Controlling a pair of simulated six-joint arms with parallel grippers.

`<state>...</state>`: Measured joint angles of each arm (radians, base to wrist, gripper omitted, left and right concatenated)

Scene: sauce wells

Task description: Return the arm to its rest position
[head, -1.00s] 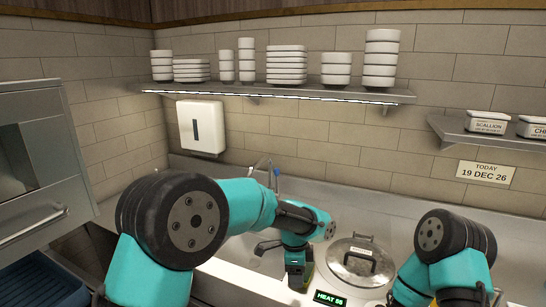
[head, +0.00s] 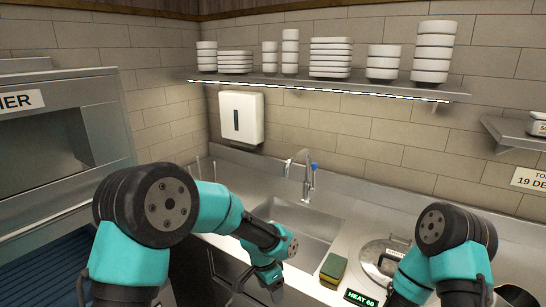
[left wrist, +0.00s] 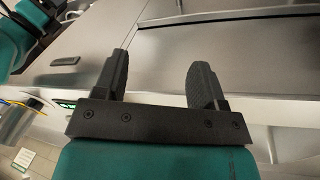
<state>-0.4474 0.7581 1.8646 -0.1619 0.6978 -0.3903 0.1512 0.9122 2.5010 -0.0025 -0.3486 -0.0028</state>
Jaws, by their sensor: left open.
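My left arm's teal and black links cross the lower left of the head view. My left gripper (head: 240,288) is low in that view, in front of the sink by the counter's front edge, and only partly shows. In the left wrist view its two black fingers (left wrist: 160,68) stand apart with nothing between them, over a grey metal surface. My right arm (head: 445,245) is folded at the lower right of the head view; its gripper is hidden.
A sink (head: 300,222) with a tap (head: 308,180) lies behind the left arm. A green and yellow sponge (head: 333,268), a lidded pot (head: 372,252) and a heat display (head: 361,298) are to its right. A shelf (head: 330,86) holds white dishes. A steel machine (head: 95,125) stands left.

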